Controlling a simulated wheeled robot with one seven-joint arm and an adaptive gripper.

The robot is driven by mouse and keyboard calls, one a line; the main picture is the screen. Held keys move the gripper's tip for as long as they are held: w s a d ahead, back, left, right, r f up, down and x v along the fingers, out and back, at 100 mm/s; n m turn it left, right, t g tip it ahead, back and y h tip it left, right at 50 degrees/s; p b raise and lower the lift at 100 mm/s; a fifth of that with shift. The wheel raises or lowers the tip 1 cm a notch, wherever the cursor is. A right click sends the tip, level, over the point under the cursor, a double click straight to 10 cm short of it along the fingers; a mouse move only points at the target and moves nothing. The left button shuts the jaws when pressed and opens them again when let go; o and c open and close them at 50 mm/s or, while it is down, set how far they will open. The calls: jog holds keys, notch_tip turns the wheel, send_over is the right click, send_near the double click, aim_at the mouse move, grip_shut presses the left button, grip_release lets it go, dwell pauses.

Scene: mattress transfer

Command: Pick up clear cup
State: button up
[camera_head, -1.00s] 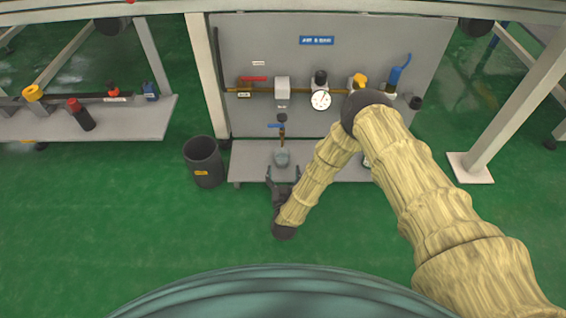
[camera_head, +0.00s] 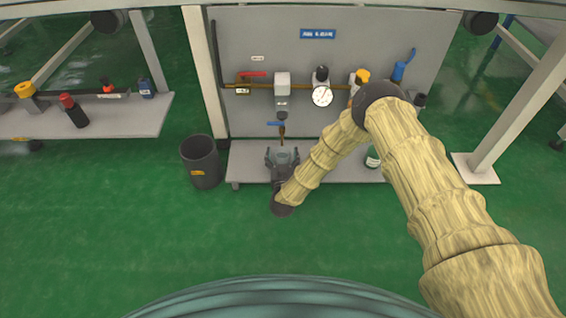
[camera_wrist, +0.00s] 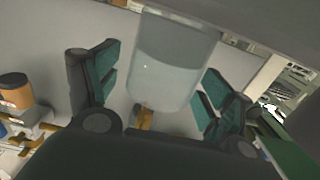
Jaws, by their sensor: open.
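The clear cup (camera_wrist: 172,62) shows large in the wrist view, with a grey, liquid-like lower part. It stands between the two green-padded fingers of my gripper (camera_wrist: 155,88), with a visible gap on each side. In the head view the cup (camera_head: 283,156) is small and partly hidden by my gripper (camera_head: 283,160), on the grey shelf (camera_head: 330,170) below a blue-handled tap (camera_head: 281,126). The fingers are open around it.
A grey panel (camera_head: 420,50) with pipes, valves and a gauge (camera_head: 322,96) rises behind the shelf. A dark bin (camera_head: 201,160) stands left of the shelf. Green floor lies in front.

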jog(key=shift+w, duration=0.3)
jog(key=c, duration=1.2)
jog(key=shift+r, duration=0.1)
